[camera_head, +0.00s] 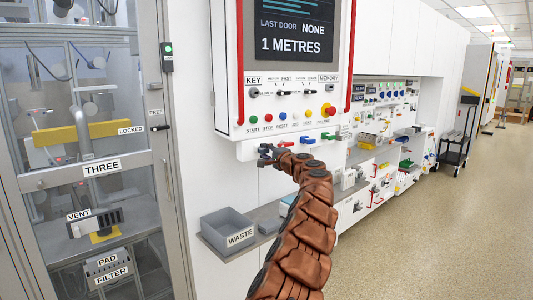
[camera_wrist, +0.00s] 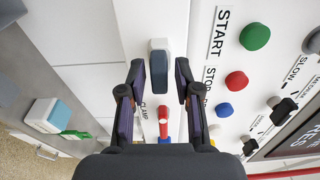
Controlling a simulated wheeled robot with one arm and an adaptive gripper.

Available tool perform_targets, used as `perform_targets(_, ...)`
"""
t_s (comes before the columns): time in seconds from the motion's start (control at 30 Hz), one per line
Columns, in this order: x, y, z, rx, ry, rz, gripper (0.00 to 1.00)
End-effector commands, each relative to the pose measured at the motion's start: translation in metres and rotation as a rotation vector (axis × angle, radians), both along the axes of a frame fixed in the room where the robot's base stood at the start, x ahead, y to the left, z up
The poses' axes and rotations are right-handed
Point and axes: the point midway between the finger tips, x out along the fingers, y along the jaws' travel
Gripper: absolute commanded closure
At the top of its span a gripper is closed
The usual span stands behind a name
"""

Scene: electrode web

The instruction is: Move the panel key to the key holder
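My gripper (camera_head: 268,154) is in front of the lower edge of the control panel (camera_head: 228,60), at its left part. In the wrist view my gripper (camera_wrist: 158,100) is open and empty, its two fingers apart. A grey and blue block (camera_wrist: 159,62) sits just beyond the fingertips, roughly in line with the gap. I cannot tell whether it is the key holder. The label KEY (camera_head: 253,79) is on the panel, with a small dark key or switch (camera_head: 254,92) by it. I cannot make out the panel key for certain, and no key holder is clearly identifiable.
A red handle (camera_wrist: 162,120) by the label CLAMP stands close to the fingers. A green button (camera_wrist: 254,36), a red button (camera_wrist: 237,81) and other controls are on the panel. A grey WASTE bin (camera_head: 228,230) stands on a shelf below. The floor (camera_head: 430,220) at right is clear.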

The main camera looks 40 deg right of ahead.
Motion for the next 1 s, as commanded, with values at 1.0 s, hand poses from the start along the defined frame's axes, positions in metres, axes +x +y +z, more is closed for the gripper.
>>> perform_targets(1.0, -0.033, 0.005, 0.001, 0.002, -0.002, -0.001, 0.56)
